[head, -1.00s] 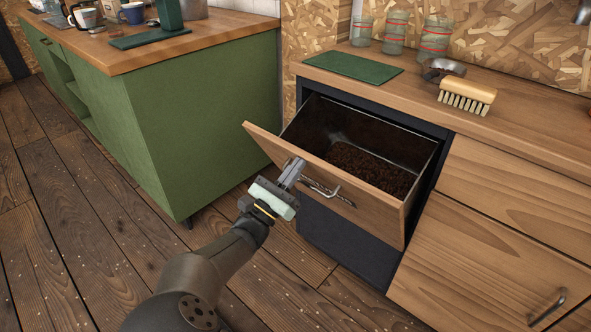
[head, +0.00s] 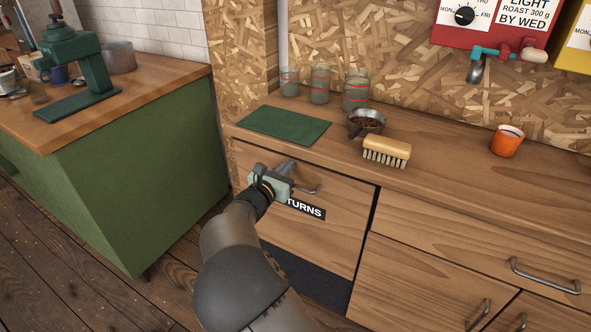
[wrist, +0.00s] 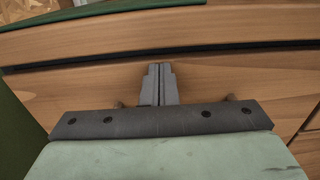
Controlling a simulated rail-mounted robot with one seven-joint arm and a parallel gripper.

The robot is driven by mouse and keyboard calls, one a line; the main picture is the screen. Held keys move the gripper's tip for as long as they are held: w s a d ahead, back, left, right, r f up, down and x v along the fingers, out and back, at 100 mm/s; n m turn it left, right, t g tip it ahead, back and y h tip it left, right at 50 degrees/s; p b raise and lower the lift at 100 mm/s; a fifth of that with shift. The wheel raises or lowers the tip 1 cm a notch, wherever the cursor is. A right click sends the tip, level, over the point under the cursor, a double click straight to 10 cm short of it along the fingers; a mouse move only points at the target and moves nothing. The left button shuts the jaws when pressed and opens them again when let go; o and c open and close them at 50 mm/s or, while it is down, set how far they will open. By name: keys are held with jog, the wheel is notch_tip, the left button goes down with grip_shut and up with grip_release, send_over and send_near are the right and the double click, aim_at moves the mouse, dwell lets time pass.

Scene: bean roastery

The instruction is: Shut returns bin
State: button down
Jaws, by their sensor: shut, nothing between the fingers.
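The returns bin (head: 335,235) is a wooden tilt-out front below the counter, with a black label ending in "TURNS" and a metal handle. Its front stands upright, about in line with the cabinet, and its inside is hidden. A dark gap shows along its top edge in the wrist view. My gripper (head: 284,168) is at the upper part of the bin front, beside the handle, and covers part of the label. In the wrist view my gripper (wrist: 160,84) has its fingers together, empty, against or very near the bin front (wrist: 230,80). I cannot tell whether they touch.
On the counter (head: 450,190) stand a green mat (head: 284,125), glass jars (head: 320,84), a metal scoop (head: 368,120), a brush (head: 387,150) and an orange cup (head: 507,141). A green cabinet (head: 140,190) stands at the left. Drawers with handles (head: 545,275) are at the right.

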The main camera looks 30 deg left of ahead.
jog(key=shift+w+r, duration=0.4)
jog(key=shift+w, duration=0.1)
jog(key=shift+s, duration=0.1)
jog(key=s+d, duration=0.1)
jog(key=s, duration=1.3)
jog(key=shift+s+f+p, duration=0.35)
jog(key=shift+s+p, duration=0.05)
